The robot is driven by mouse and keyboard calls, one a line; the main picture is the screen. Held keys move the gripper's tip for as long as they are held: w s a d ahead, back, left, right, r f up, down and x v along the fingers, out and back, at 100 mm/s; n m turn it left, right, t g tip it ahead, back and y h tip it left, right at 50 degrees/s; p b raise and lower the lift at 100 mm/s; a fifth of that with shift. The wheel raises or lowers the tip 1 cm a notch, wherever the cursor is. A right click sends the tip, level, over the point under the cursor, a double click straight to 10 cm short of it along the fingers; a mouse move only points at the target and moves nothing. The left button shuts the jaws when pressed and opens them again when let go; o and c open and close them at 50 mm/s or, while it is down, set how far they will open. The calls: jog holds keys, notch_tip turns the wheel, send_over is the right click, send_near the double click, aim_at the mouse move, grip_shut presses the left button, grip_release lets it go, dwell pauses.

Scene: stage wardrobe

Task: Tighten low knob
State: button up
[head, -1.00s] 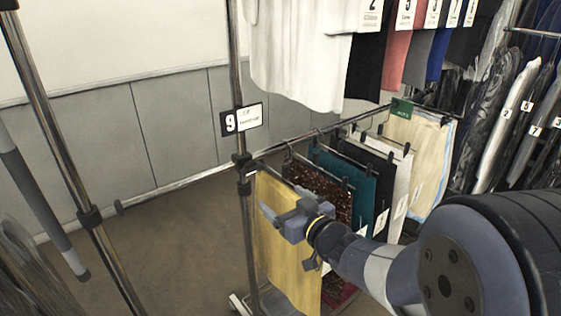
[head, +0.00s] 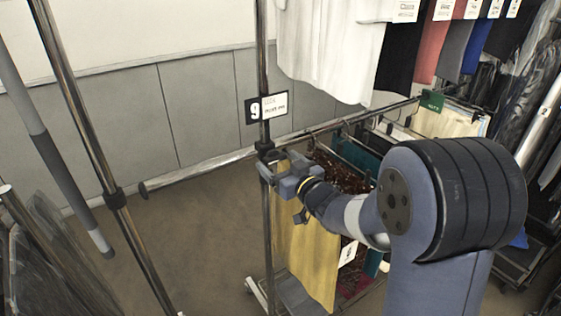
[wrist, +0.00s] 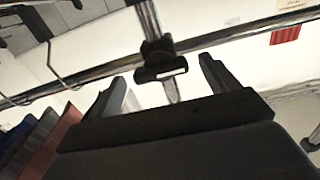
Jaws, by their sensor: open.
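In the head view a black clamp (head: 265,147) sits on the chrome upright (head: 263,80) where the lower rail meets it. In the wrist view the black knob (wrist: 160,72), with a white strip across it, shows beyond my fingers, roughly centred between them. My gripper (head: 270,166) is at the upright just below the clamp in the head view. It is open and empty in the wrist view (wrist: 163,74), with one finger on each side of the knob. I cannot tell whether either finger touches it; the gripper hides part of the joint in the head view.
A sign marked 9 (head: 266,107) is on the upright above the clamp. Yellow cloth (head: 308,255) hangs below my gripper, with other garments behind it. A white garment (head: 330,50) hangs above. Another upright (head: 88,150) stands left, with open floor between.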

jog(key=shift+w+a, duration=0.1)
jog(key=shift+c, duration=0.2)
jog(key=c, duration=0.9)
jog(key=shift+c, duration=0.2)
jog(key=shift+m, duration=0.3)
jog(key=m+p, duration=0.1)
jog(key=m, duration=0.3)
jog(key=m+p, duration=0.1)
jog(key=m, duration=0.3)
jog(key=shift+m+p, duration=0.35)
jog(key=shift+m, duration=0.05)
jog(key=m+p, duration=0.1)
jog(key=m, duration=0.3)
jog(key=shift+m+p, duration=0.85)
jog(key=shift+m, duration=1.45)
